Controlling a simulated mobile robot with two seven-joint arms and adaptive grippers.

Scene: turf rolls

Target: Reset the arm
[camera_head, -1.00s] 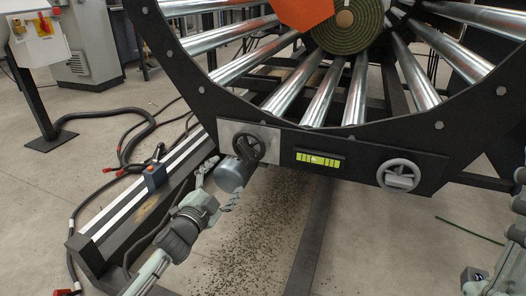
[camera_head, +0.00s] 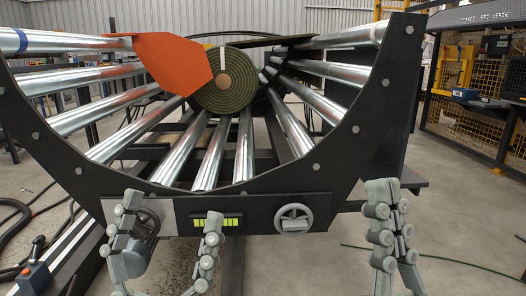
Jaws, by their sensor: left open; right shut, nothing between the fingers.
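My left gripper (camera_head: 171,205) points up at the lower left in the head view. Its two jointed grey fingers stand wide apart and nothing is between them. It stands in front of the panel with the black handwheel (camera_head: 148,222), which shows partly between the fingers. My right gripper (camera_head: 388,190) is upright at the lower right, its fingers closed together and empty. It appears right of the grey handwheel (camera_head: 293,218). Whether either gripper touches the machine cannot be told.
A black curved frame (camera_head: 340,165) with silver rollers (camera_head: 245,150) fills the middle. A green turf roll (camera_head: 229,95) and an orange plate (camera_head: 172,62) sit in it. A yellow-green gauge (camera_head: 230,222) is on the front. Clear floor (camera_head: 465,215) lies at the right.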

